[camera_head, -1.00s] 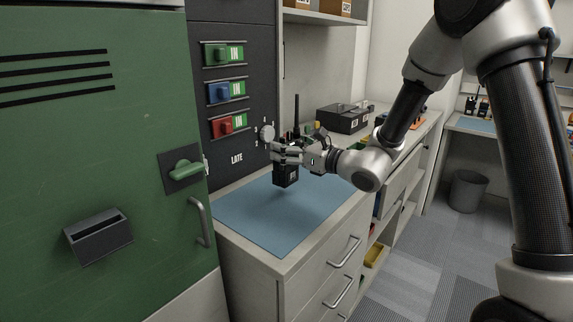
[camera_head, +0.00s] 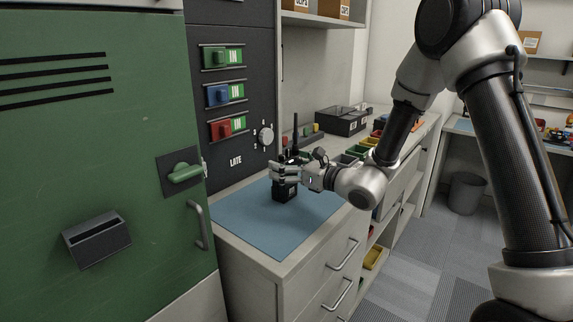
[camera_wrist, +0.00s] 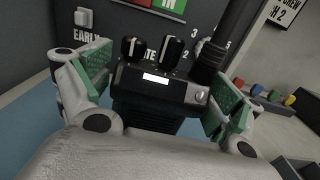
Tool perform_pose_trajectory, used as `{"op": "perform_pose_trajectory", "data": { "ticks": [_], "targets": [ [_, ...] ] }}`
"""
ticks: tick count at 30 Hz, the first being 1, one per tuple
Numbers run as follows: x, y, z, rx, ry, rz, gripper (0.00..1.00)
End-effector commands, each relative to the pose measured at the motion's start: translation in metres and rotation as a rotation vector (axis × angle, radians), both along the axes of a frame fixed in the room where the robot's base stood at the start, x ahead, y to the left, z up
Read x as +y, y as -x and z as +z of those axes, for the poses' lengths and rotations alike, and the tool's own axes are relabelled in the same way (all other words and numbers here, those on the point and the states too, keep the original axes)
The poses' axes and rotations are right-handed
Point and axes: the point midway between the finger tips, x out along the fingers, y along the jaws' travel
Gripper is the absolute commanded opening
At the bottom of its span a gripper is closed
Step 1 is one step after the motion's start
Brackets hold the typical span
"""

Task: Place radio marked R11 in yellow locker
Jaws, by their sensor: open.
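A black radio (camera_head: 285,192) with a tall antenna stands upright on the blue mat (camera_head: 240,222) on the counter. Its marking is not readable. In the wrist view the radio (camera_wrist: 160,88) sits between the green-padded fingers, its top knobs and antenna facing the camera. My gripper (camera_head: 283,174) is around the radio's upper part. A green locker (camera_head: 110,150) with a green latch handle is closed at the left. No yellow locker is in view.
A dark panel (camera_head: 233,140) with green, blue and red sliders and a dial stands behind the mat. A black case (camera_head: 342,120) and several coloured bins (camera_head: 352,154) lie farther along the counter. Free mat surrounds the radio.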

Motion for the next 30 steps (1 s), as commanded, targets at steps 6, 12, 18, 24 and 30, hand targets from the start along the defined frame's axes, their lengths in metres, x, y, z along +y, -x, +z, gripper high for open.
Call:
{"op": "perform_pose_trajectory", "data": {
  "ticks": [6,12,18,24,30],
  "targets": [
    [-0.002,0.001,0.003,-0.001,-0.001,-0.001,0.92],
    [-0.030,0.021,0.003,0.001,0.000,-0.005,0.92],
    [-0.066,0.049,0.003,0.001,0.000,-0.005,0.92],
    [-0.090,0.068,0.003,0.000,0.000,-0.003,0.92],
    [-0.095,0.074,0.003,-0.001,-0.001,-0.001,0.92]
  ]
}}
